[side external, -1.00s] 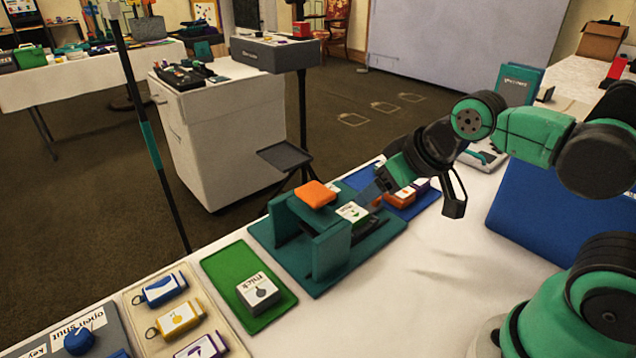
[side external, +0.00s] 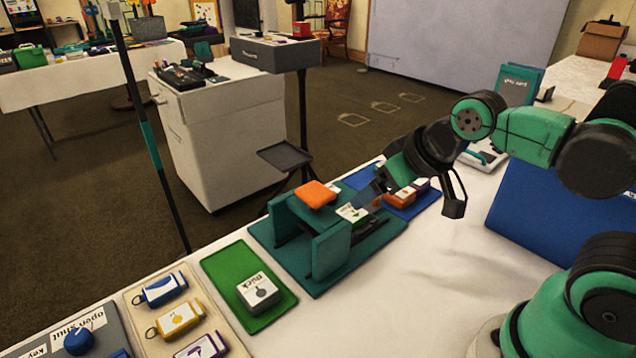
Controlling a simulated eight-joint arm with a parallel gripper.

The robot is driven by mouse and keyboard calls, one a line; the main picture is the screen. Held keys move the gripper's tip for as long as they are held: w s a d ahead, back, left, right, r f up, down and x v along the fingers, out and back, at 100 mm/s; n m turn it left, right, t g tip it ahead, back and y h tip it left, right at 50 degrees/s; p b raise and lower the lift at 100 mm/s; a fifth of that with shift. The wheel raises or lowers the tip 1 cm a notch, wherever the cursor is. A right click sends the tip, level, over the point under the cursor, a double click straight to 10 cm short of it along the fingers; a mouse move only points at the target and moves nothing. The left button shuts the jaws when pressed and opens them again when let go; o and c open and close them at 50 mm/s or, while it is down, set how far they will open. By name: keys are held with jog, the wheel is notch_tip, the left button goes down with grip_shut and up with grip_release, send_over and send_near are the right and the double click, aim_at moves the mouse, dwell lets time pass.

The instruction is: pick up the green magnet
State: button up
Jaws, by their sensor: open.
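A small block with a white top and a green mark (side external: 352,213), which looks like the green magnet, sits at the right side of the teal stand (side external: 331,250). An orange block (side external: 315,194) rests on top of the stand, just left of it. My gripper (side external: 415,198) is open, above and to the right of the green-marked block and apart from it. One dark finger hangs down on the right; the other side is partly hidden and hard to make out.
A blue mat (side external: 428,200) with orange and purple white-labelled blocks lies just behind the stand. A green mat (side external: 217,264) holds a white-topped block (side external: 258,291) at front left. A tray (side external: 150,327) of tags is further left. The white tabletop right of the stand is clear.

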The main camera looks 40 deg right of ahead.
jog(key=shift+o, duration=0.8)
jog(key=shift+r, duration=0.15)
notch_tip(320, 180, up, 5)
jog(key=g, duration=0.7)
send_over(352, 212)
notch_tip(352, 212, down, 10)
jog(key=shift+f, duration=3.2)
